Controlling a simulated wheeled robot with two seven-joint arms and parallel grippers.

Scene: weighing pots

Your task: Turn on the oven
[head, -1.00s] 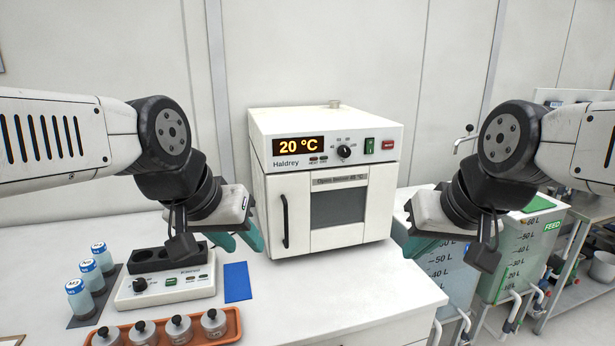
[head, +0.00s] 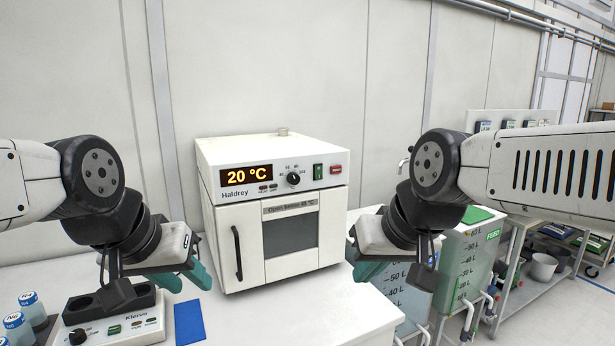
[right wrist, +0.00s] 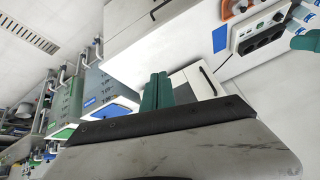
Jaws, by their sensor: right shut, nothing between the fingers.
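The white Haldrey oven (head: 238,215) stands on the bench with its door shut. Its display (head: 246,177) reads 20 °C. Right of the display are a black knob (head: 293,179), a green switch (head: 318,171) and a red button (head: 336,169). The switch's position is too small to tell. My left gripper (head: 186,279) hangs left of the oven, apart from it; whether its teal fingers are open is unclear. My right gripper (head: 368,270) is right of the oven front, empty. In the right wrist view its teal fingers (right wrist: 158,90) are together, with part of the oven behind.
A Klervo device (head: 140,335) and blue-capped bottles (head: 16,320) sit at the front left, with a blue pad (head: 189,322) beside them. Graduated tanks (head: 465,262) and a steel shelf cart (head: 540,262) stand right of the bench. The bench before the oven is clear.

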